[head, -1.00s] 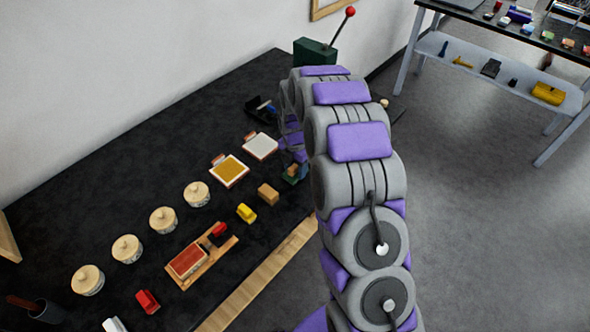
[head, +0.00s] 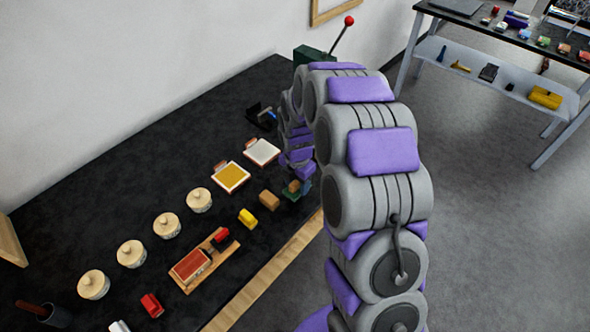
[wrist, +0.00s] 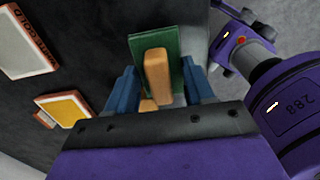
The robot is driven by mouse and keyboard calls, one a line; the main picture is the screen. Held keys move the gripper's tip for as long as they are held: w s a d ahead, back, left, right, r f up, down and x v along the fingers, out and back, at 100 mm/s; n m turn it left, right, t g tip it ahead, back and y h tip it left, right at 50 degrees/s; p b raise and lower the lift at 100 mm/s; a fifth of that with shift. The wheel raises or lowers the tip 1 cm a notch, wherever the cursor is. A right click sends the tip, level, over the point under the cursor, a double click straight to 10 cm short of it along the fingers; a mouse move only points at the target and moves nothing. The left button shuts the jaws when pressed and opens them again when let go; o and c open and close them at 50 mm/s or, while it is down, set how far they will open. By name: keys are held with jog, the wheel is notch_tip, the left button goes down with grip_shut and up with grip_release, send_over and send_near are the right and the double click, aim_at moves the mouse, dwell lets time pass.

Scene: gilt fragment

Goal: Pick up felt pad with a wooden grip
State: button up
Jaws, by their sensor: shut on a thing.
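The felt pad is a green slab with a tan wooden grip (wrist: 157,75); its green felt (wrist: 171,45) shows behind the grip in the wrist view. My gripper (wrist: 160,88) has its blue fingers on either side of the pad and is shut on it. In the head view the pad (head: 291,191) is small, at my gripper (head: 298,184) near the table's right edge. My arm hides part of that area. I cannot tell whether the pad touches the table.
A wooden block (head: 269,200) and a yellow block (head: 248,218) lie just left of the pad. A gold-filled tray (head: 231,177) and a white tray (head: 262,152) sit behind. Several lidded jars (head: 167,225) line the black table (head: 130,190). A green lever device (head: 315,54) stands at the back.

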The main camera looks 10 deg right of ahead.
jog(key=s, duration=0.3)
jog(key=s+p, duration=0.1)
jog(key=s, duration=0.2)
jog(key=s+a+r, duration=0.1)
jog(key=s, duration=0.2)
jog(key=shift+s+a, duration=0.1)
jog(key=shift+s, duration=0.05)
